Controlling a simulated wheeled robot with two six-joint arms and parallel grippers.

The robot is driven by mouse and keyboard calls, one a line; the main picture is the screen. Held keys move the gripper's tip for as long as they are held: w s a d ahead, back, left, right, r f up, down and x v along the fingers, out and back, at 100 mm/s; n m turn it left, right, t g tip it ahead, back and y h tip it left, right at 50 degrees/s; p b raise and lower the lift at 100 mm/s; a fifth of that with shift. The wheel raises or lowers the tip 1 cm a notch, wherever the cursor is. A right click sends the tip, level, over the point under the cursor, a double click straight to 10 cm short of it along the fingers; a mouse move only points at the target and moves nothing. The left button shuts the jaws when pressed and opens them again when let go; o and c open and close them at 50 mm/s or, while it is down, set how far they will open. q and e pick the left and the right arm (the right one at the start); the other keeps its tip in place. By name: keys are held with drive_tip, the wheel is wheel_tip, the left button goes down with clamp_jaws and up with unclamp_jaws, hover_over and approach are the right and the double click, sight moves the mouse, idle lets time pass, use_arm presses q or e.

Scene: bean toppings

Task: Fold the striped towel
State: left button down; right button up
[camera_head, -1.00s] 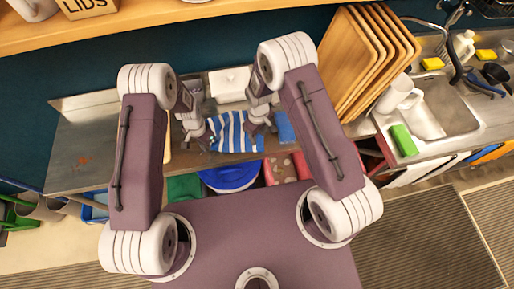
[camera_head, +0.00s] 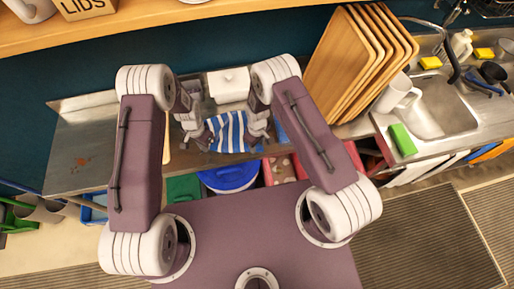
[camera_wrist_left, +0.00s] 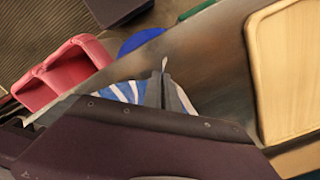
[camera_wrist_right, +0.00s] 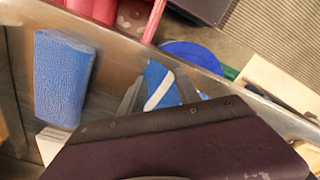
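The blue-and-white striped towel (camera_head: 230,131) lies on the steel counter near its front edge, between my two grippers. My left gripper (camera_head: 210,143) is at the towel's left side. In the left wrist view its fingers (camera_wrist_left: 165,82) are close together, with a small pale bit of cloth at the tips and striped towel (camera_wrist_left: 128,91) beside them. My right gripper (camera_head: 257,143) is at the towel's right side. In the right wrist view its fingers (camera_wrist_right: 157,96) are apart, with striped towel (camera_wrist_right: 160,84) showing between and beyond them. The lower finger parts are hidden by the gripper body.
A blue folded cloth or sponge (camera_wrist_right: 62,78) lies right of the towel. A white box (camera_head: 229,84) stands behind. Wooden trays (camera_head: 340,60) lean at the right, by the sink (camera_head: 440,108). A wooden board (camera_wrist_left: 290,75) lies left. Bins, including a blue-lidded one (camera_head: 230,177), stand below the front edge.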

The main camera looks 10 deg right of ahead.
clamp_jaws()
drive_tip(key=shift+r, duration=2.55)
